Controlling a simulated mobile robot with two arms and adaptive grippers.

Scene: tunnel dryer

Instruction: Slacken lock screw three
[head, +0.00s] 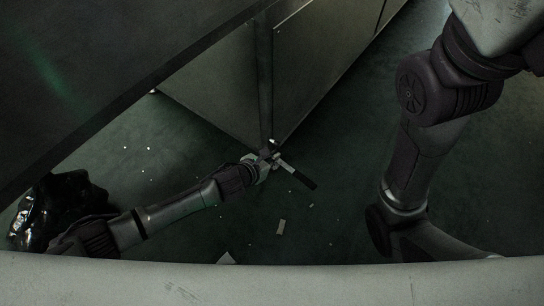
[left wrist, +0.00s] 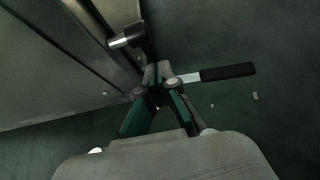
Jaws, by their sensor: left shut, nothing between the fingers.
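My left gripper (head: 266,158) is at the lower corner of the metal housing. In the left wrist view its fingers (left wrist: 158,76) are closed together with nothing between them. A lever with a bright metal shank and black grip (left wrist: 228,72) sticks out to the right, right beside the fingertips; contact cannot be told. It also shows in the head view (head: 298,176). A dark round fitting with a bright metal end (left wrist: 122,41) sits by the housing edge, just beyond the fingers. No number is readable, so I cannot tell which part is lock screw three. My right gripper is out of view.
The housing's metal panels (head: 215,85) rise behind and left of the gripper. A dark slab (head: 95,75) overhangs at upper left. The dark green floor is mostly clear, with small pale scraps (head: 281,227). A pale bar (head: 270,285) crosses the bottom of the head view.

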